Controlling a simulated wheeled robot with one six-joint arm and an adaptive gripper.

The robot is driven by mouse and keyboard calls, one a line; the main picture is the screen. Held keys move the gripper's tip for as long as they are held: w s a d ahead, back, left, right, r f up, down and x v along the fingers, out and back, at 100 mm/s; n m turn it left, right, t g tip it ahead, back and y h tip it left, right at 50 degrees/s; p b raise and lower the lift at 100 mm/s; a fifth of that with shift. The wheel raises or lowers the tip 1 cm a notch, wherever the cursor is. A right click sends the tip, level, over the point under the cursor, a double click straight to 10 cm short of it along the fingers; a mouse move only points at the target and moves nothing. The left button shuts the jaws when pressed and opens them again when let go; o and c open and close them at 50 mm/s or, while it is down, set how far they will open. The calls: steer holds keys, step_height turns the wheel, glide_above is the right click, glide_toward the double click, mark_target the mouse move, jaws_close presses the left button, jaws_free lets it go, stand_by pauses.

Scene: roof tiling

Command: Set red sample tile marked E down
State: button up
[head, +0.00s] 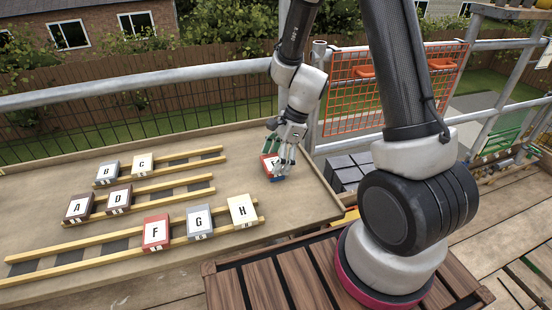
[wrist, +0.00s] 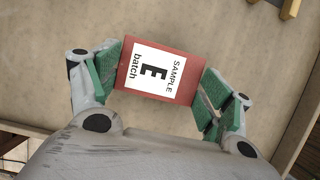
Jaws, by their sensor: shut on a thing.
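The red sample tile marked E (wrist: 124,76) sits between the green-padded fingers of my gripper (wrist: 162,85) in the wrist view. Its white label reads "SAMPLE E batch". In the head view the red tile (head: 266,161) is partly hidden by my gripper (head: 278,160), at the right part of the wooden board, right of the batten rows. There is something blue at the tile's lower edge. The tile is at or just above the board; I cannot tell whether it touches.
The board (head: 130,275) holds wooden battens (head: 190,187) with tiles B, C, A, D, F, G and H (head: 243,211) on them. Bare board lies around my gripper. A metal guard rail (head: 150,86) runs behind, and dark stacked blocks (head: 349,170) stand beyond the board's right edge.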

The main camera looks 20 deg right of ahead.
steer(key=shift+f, duration=0.1)
steer(key=o, duration=1.1)
steer(key=v, duration=1.2)
steer(key=s+d+r+n+t+h, duration=0.1)
steer(key=s+d+r+n, duration=0.2)
steer(key=s+r+n, duration=0.2)
steer(key=s+d+r+n+t+h, duration=0.1)
steer(key=s+d+r+n+h, duration=0.1)
steer(key=s+d+r+n, duration=0.2)
steer(key=s+d+r+n+t+h, duration=0.1)
steer(key=s+d+r+n+t, duration=0.1)
steer(key=s+r+n, duration=0.5)
steer(key=shift+s+d+r+n, duration=0.1)
steer(key=shift+s+d+n, duration=0.2)
steer(key=shift+s, duration=0.2)
steer(key=shift+s+d+f+n, duration=0.1)
steer(key=shift+s+d+n, duration=0.05)
steer(key=shift+s+n, duration=0.3)
steer(key=shift+s+d+r+n, duration=0.1)
steer(key=shift+s+d+n, duration=0.15)
steer(key=shift+s, duration=0.3)
